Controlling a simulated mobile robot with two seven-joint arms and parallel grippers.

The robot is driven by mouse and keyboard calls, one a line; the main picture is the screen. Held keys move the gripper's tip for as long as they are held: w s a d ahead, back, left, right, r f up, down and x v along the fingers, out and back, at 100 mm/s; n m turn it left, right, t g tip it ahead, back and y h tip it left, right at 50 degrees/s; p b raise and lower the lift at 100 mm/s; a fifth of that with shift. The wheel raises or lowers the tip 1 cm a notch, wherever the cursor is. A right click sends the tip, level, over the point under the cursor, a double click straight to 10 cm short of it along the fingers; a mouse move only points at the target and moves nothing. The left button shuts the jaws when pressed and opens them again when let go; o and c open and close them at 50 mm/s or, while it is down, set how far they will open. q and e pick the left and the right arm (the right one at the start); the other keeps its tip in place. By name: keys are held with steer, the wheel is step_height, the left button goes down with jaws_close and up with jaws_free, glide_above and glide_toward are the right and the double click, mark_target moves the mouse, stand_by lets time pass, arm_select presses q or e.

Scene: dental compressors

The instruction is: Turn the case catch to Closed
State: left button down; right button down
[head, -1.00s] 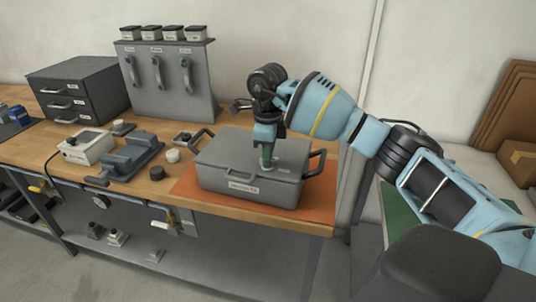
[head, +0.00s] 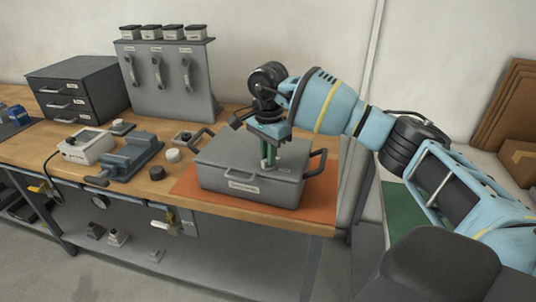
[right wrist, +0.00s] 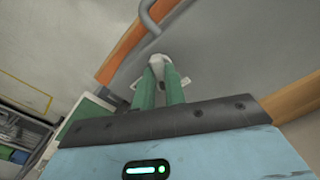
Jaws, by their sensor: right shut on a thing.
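The grey case (head: 225,170) with its lid down sits on an orange mat (head: 187,184) at the front right of the bench. My right gripper (head: 269,163) points down onto the lid, its green fingers shut on the case catch. In the right wrist view the catch (right wrist: 158,57) shows as a pale knob between the fingertips (right wrist: 160,75). Small pale marks show on the lid on both sides of the fingers, but I cannot read them. The fingers hide most of the catch in the head view. My left gripper is not in view.
A grey vise (head: 131,157) and a white device (head: 88,146) stand left of the case. A black drawer unit (head: 78,88) and a grey panel with handles (head: 168,80) stand behind. The case's side handle (head: 317,163) sticks out close to my right gripper.

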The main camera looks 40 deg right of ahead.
steer(key=n, duration=0.3)
steer(key=shift+n+b, duration=0.3)
steer(key=shift+n, duration=1)
steer(key=c, duration=1.4)
jaws_free()
steer(key=shift+c, duration=0.2)
steer(key=shift+r, duration=3.95)
